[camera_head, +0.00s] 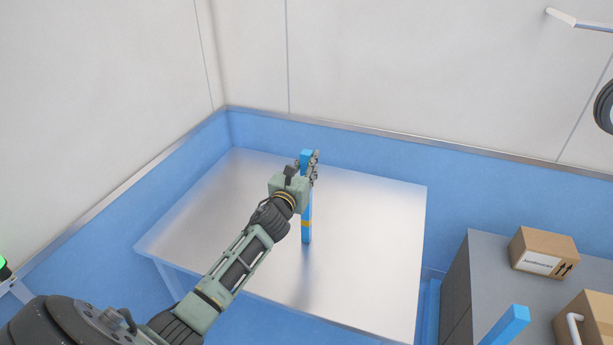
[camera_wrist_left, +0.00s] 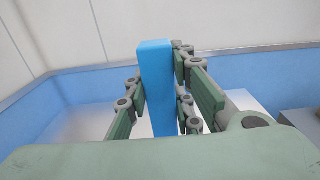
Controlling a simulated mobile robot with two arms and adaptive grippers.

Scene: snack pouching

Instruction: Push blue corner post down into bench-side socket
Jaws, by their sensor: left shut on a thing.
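A blue post (camera_head: 307,234) with a yellow band stands upright in the head view, over the middle of a steel-topped bench (camera_head: 370,230). My left gripper (camera_head: 312,168) is shut on the post near its upper end. In the left wrist view the blue post (camera_wrist_left: 156,85) rises between the two fingers of my left gripper (camera_wrist_left: 160,105), leaning slightly in the picture. The post's lower end appears over the bench top; I cannot tell whether it touches it. No socket can be made out. My right gripper is out of view.
A grey cabinet (camera_head: 485,262) at the right carries a cardboard box (camera_head: 544,252) and another box (camera_head: 590,322). A second blue post (camera_head: 508,325) shows at the lower right. Blue-and-white walls close in behind and left of the bench. The bench top is otherwise clear.

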